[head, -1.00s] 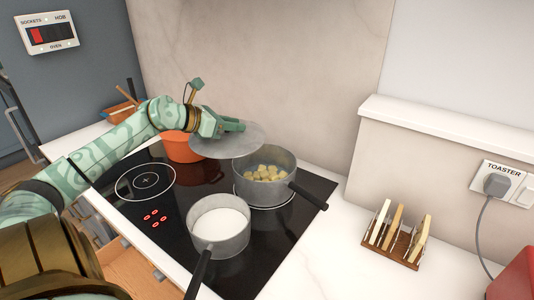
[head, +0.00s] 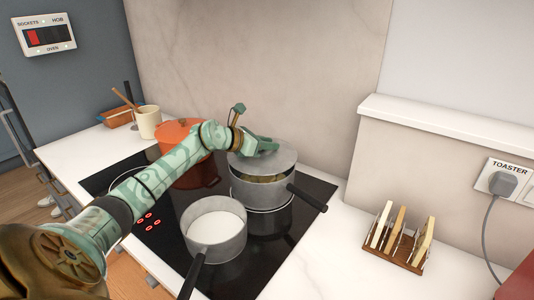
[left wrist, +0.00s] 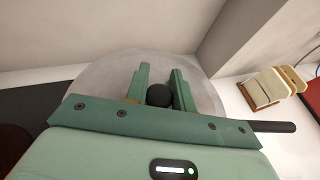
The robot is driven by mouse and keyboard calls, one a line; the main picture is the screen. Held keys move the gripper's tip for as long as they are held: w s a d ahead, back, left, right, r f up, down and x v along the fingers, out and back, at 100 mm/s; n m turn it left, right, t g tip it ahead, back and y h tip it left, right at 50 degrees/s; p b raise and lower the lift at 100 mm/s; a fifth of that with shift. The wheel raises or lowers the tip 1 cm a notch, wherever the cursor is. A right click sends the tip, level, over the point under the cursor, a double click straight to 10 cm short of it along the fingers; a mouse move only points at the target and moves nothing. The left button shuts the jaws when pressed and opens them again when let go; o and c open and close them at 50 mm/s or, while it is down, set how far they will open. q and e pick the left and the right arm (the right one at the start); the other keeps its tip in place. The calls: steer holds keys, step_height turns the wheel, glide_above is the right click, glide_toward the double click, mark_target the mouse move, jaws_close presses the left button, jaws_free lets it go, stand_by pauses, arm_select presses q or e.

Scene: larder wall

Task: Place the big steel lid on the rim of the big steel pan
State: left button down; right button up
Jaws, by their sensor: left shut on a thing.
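The big steel lid (head: 282,160) is a grey disc over the big steel pan (head: 262,192) on the hob. A strip of the yellowish food in the pan shows under the lid's near edge, so the lid is a little above the near rim. I cannot tell whether its far edge touches. My left gripper (head: 264,148) is shut on the lid's knob. In the left wrist view, the black round knob (left wrist: 159,96) sits between the fingers, with the lid (left wrist: 98,82) spread beyond them. My right gripper is not in view.
A smaller steel pan (head: 216,250) with white contents stands in front, its handle towards me. An orange pot (head: 198,178) stands left, behind my left arm. The big pan's black handle (head: 307,198) points right. A toast rack (head: 400,250) is on the right worktop.

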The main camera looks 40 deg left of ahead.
mark_target(267, 152)
arm_select(q)
step_height(267, 152, down, 3)
steer(key=shift+f, duration=0.1)
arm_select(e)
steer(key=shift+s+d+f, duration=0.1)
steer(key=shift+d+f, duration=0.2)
arm_select(q)
steer(key=c, duration=1.2)
jaws_free()
steer(key=shift+o, duration=0.2)
steer(key=shift+s+r, duration=0.15)
steer(key=shift+r, duration=0.05)
steer(key=p+v, duration=0.2)
steer(key=v, duration=0.9)
steer(key=shift+s+r, duration=0.15)
steer(key=shift+s, duration=0.15)
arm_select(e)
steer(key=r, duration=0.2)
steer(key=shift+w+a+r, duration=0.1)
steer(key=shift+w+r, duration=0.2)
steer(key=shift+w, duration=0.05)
